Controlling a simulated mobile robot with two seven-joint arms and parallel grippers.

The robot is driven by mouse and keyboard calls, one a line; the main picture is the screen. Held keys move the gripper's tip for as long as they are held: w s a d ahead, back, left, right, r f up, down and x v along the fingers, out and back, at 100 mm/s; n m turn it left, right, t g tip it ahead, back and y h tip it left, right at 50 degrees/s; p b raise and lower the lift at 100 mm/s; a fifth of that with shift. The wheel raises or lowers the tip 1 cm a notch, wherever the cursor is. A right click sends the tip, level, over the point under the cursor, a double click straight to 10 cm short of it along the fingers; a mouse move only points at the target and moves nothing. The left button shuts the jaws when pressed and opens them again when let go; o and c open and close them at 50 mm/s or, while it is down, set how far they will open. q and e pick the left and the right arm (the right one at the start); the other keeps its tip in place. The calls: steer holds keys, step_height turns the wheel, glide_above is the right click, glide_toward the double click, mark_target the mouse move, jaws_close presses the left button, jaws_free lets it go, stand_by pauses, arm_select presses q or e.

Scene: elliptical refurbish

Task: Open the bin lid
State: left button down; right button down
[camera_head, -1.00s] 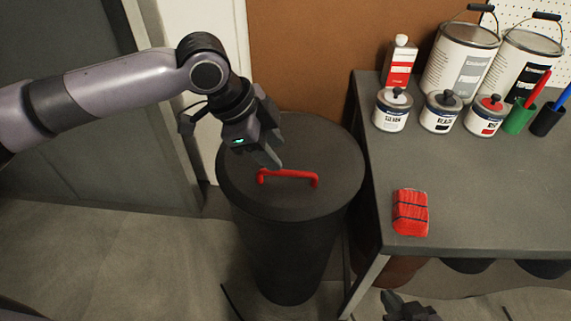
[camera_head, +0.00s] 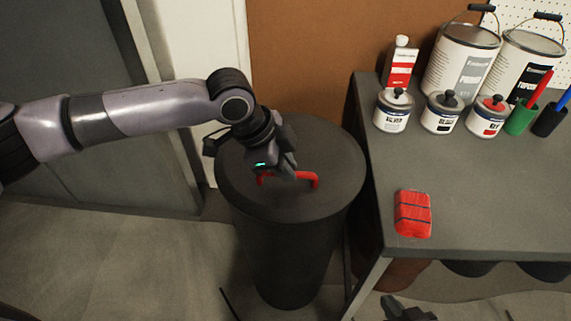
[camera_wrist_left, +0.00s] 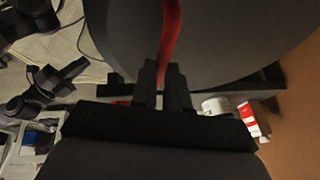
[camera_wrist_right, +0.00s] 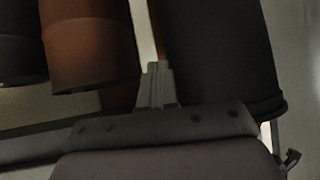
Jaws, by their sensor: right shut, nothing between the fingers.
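The round dark bin (camera_head: 283,262) stands on the floor in the middle of the head view. Its dark lid (camera_head: 322,202) lies flat on top. The lid has a red handle (camera_head: 312,180), also seen in the left wrist view (camera_wrist_left: 172,25). My left gripper (camera_head: 290,176) is at the handle from above, its fingers (camera_wrist_left: 163,82) on either side of the red bar with a narrow gap. Whether they press on it is unclear. My right gripper (camera_wrist_right: 158,80) is shut and empty, low beside the bin; it also shows in the head view (camera_head: 408,308).
A grey table (camera_head: 480,205) stands close to the right of the bin, with a red block (camera_head: 412,213) near its edge. Paint tins (camera_head: 460,60), small jars (camera_head: 393,110) and a white-red bottle (camera_head: 400,65) stand at its back. A brown panel (camera_head: 310,60) is behind.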

arm_select(q)
steer(key=shift+r+p, duration=0.45)
steer(key=shift+p, duration=0.25)
steer(key=w+r+g+p, duration=0.2)
steer(key=w+r+p, duration=0.7)
steer(key=r, duration=0.3)
steer(key=shift+r+n+g+p, duration=0.3)
steer(key=shift+r+p, duration=0.1)
steer(key=shift+p, duration=0.4)
steer(key=shift+w+a, duration=0.15)
